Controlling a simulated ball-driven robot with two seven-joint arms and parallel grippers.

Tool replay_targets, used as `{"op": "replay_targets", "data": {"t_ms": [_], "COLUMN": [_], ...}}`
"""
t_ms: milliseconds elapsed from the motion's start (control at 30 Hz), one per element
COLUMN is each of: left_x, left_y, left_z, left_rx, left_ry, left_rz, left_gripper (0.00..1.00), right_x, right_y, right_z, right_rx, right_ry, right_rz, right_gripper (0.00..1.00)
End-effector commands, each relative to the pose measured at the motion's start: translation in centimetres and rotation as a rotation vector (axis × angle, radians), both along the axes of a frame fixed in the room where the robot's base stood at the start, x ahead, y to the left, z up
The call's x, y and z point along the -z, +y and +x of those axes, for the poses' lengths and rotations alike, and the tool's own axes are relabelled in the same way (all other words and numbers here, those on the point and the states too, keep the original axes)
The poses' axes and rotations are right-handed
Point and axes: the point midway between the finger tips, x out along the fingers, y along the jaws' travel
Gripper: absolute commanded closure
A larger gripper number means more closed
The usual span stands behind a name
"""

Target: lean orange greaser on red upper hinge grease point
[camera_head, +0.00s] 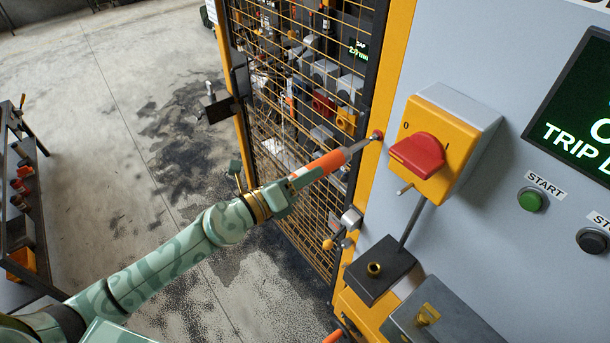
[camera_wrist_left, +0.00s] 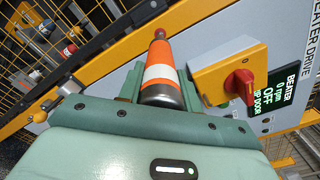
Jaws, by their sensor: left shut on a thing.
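My left gripper (camera_head: 291,188) is shut on the orange greaser (camera_head: 324,164) and holds it slanted up toward the yellow guard post. The greaser also shows in the left wrist view (camera_wrist_left: 161,62), orange with a white band, between the fingers. Its thin metal nozzle points at the red upper hinge grease point (camera_head: 377,135), a small red knob on the post. The nozzle end is at or very near the knob; I cannot tell whether they touch. My right gripper is not in view.
A yellow switch box (camera_head: 437,162) with a red rotary handle (camera_head: 418,154) sticks out just right of the nozzle. A wire mesh door (camera_head: 272,70) stands behind the greaser. A dark block (camera_head: 384,270) lies below the switch box.

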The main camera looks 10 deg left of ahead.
Motion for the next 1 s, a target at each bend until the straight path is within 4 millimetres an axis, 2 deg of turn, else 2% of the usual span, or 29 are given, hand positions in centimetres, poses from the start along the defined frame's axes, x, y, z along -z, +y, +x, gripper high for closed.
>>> {"op": "replay_targets", "data": {"t_ms": [1000], "left_x": [-0.15], "left_y": [-0.37], "left_z": [0.56], "left_rx": [-0.002], "left_ry": [-0.003], "left_rz": [-0.001], "left_gripper": [1.0], "right_x": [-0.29], "right_y": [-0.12], "right_z": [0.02], "right_rx": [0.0], "right_ry": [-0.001], "right_rz": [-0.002], "right_gripper": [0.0]}}
